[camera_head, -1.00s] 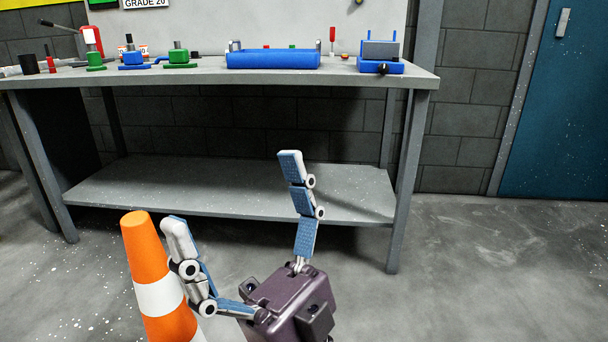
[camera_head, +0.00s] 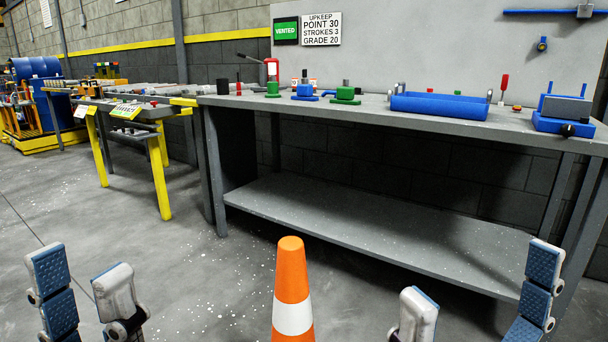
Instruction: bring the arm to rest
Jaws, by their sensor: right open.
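My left gripper (camera_head: 80,270) is at the bottom left of the head view. Its two blue-padded fingers point up with a gap between them, and nothing shows in the gap. My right gripper (camera_head: 482,278) is at the bottom right. Its fingers are spread wide and empty, in front of the grey workbench. The palms of both grippers are cut off by the lower frame edge.
An orange and white cone (camera_head: 291,275) stands on the floor between my grippers. The grey workbench (camera_head: 345,115) with tools on top spans the right. A yellow-legged table (camera_head: 160,180) and a blue drum (camera_head: 40,67) are at left. Floor at left is open.

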